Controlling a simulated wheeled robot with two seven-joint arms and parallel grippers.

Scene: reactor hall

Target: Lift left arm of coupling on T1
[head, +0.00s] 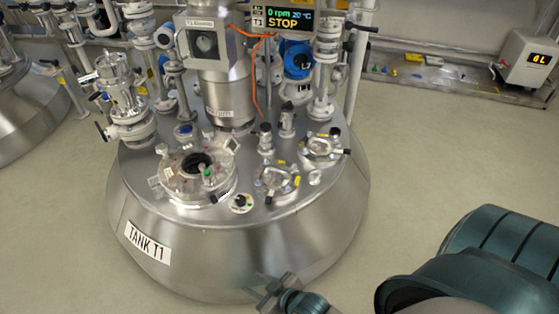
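Tank T1 (245,240) is a wide steel vessel with a "TANK T1" label, filling the middle of the head view. Its lid carries several small fittings. Two ring-shaped fittings with clamps and yellow tags sit at the front right (277,181) and farther right (322,147). Two short upright fittings stand behind them, one at the left (265,137) and one at the right (287,119). I cannot tell which fitting is the coupling, or how its arms lie. My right gripper (268,287) is low in front of the tank, apart from the lid fittings; its opening is unclear. My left gripper is out of view.
A round manhole (197,166) is at the lid's left front. A stirrer drive (226,85), pipes, valves and an orange cable rise at the back. A display (283,19) reads STOP. Another tank (25,115) stands at far left. Floor right of T1 is clear.

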